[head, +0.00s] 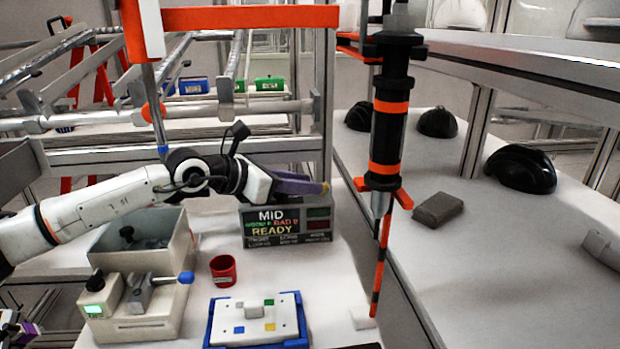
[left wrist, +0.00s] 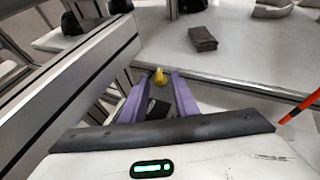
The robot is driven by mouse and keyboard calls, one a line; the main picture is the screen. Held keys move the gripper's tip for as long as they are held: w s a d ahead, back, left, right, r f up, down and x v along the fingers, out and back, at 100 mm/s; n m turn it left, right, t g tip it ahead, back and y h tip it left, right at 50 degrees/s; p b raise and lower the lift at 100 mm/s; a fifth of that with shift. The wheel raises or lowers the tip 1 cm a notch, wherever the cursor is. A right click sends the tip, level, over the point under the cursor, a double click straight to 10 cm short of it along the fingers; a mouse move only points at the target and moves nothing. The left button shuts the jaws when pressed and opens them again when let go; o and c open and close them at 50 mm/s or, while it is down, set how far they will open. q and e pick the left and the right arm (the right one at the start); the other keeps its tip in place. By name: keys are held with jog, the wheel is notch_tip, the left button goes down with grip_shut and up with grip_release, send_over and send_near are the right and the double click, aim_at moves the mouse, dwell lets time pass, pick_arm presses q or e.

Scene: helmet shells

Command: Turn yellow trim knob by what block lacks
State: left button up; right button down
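The yellow trim knob (head: 326,187) shows as a small yellow tip at the right end of the display panel's top. In the left wrist view the knob (left wrist: 160,77) stands between the purple fingertips. My left gripper (head: 305,186) reaches over the panel from the left. Its fingers (left wrist: 160,84) are apart, one on each side of the knob, with a thin gap seeming to show. The panel (head: 285,222) reads MID and READY, with smaller lines hard to read. A pale block (head: 255,311) sits on a white plate with coloured squares.
An orange-black hanging tool (head: 388,130) is right of the panel. Black helmet shells (head: 520,168) lie on the right table.

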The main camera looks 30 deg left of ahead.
pick_arm(q)
jog(key=shift+x, duration=1.05)
pick_arm(e)
jog(key=shift+w+r, duration=0.5)
jog(key=shift+w, duration=0.05)
pick_arm(q)
jog(key=shift+a, duration=0.1)
jog(key=shift+c, duration=0.2)
grip_shut()
pick_arm(e)
jog(key=shift+s, duration=0.1)
jog(key=shift+f, duration=0.1)
pick_arm(q)
jog(key=shift+a+f, duration=0.1)
pick_arm(e)
jog(key=shift+s+f, duration=0.1)
jog(key=shift+f, duration=0.05)
pick_arm(q)
jog(key=shift+w+m+g+h, duration=0.1)
jog(key=shift+m+g+h, duration=0.3)
jog(key=shift+m+h, duration=0.2)
pick_arm(e)
jog(key=shift+f, duration=0.1)
pick_arm(q)
jog(key=shift+o, duration=0.2)
grip_release()
